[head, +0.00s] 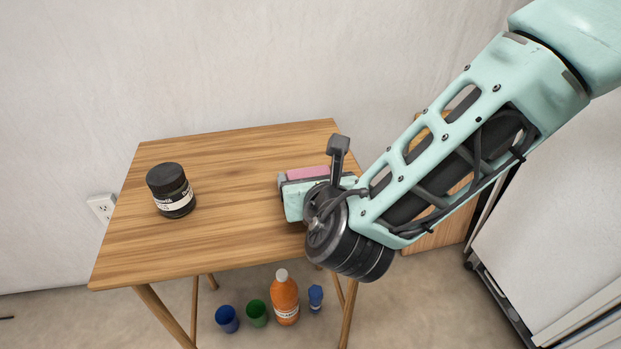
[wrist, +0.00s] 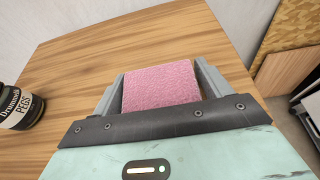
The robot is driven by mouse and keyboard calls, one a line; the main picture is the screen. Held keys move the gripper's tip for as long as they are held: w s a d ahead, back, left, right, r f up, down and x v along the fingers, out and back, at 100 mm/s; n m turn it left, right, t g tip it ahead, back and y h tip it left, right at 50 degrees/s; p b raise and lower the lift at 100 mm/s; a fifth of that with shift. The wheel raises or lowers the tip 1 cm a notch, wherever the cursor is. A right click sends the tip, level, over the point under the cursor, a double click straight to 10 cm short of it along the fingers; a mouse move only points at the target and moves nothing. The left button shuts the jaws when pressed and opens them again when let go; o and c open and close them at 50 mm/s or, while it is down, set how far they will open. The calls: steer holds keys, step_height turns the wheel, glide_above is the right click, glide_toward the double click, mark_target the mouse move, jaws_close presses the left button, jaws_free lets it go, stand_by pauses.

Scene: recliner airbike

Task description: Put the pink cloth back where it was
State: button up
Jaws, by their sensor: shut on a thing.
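The pink cloth (wrist: 160,86) is a folded, fuzzy block between the two fingers of my gripper (wrist: 158,88). My gripper is shut on it, with a finger against each side. In the head view the cloth (head: 308,172) shows as a pink strip beyond my gripper (head: 303,180), over the right part of the wooden table (head: 230,150). My wrist hides the rest of it. I cannot tell whether the cloth touches the table top.
A dark labelled jar (head: 171,190) stands on the table's left side. The table's middle is clear. An orange bottle (head: 285,298), a blue cup (head: 227,319), a green cup (head: 257,313) and a small blue bottle (head: 315,297) stand on the floor by the table legs. A white cabinet (head: 560,230) is at right.

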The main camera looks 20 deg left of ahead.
steer(key=shift+f+b, duration=0.15)
steer(key=shift+b, duration=0.15)
steer(key=o, duration=0.9)
steer(key=shift+r+p, duration=0.35)
steer(key=shift+p, duration=0.05)
steer(key=p+v, duration=0.1)
steer(key=v, duration=1.1)
